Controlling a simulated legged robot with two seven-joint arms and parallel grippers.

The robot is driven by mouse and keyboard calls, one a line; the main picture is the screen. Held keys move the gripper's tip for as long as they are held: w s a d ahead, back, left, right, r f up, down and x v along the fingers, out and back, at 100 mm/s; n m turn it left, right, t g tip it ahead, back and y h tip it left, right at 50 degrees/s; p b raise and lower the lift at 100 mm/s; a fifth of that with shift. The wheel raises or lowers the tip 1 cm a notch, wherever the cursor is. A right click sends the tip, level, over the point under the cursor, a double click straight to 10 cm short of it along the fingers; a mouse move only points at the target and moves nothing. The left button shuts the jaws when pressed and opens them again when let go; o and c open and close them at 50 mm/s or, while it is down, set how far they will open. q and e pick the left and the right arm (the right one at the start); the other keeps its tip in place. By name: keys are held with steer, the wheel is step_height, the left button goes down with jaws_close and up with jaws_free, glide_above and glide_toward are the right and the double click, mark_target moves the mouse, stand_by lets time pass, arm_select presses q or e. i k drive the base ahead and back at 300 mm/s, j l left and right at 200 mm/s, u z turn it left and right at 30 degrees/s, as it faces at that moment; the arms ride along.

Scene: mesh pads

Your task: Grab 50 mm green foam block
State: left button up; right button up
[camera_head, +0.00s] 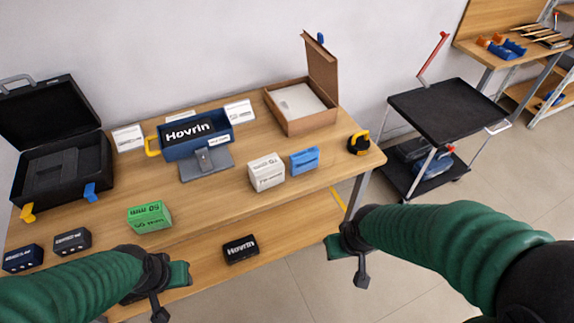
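The green foam block (150,217), marked "50 mm", lies near the front edge of the wooden table, left of centre. My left gripper (172,292) is in front of the table edge, below and slightly right of the block, and is apart from it. Its two tips stand apart with nothing seen between them. My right gripper (347,264) is right of the table's front corner, far from the block. Its tips also stand apart and it looks empty.
On the wooden table (215,215) are an open black case (70,185), small dark boxes (72,241), a blue Hovrin bin (198,138), a white box (267,171), a blue block (304,160) and an open cardboard box (315,122). A black Hovrin box (240,248) sits on the lower shelf.

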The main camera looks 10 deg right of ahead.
mark_target(148, 218)
steer(key=u, duration=0.95)
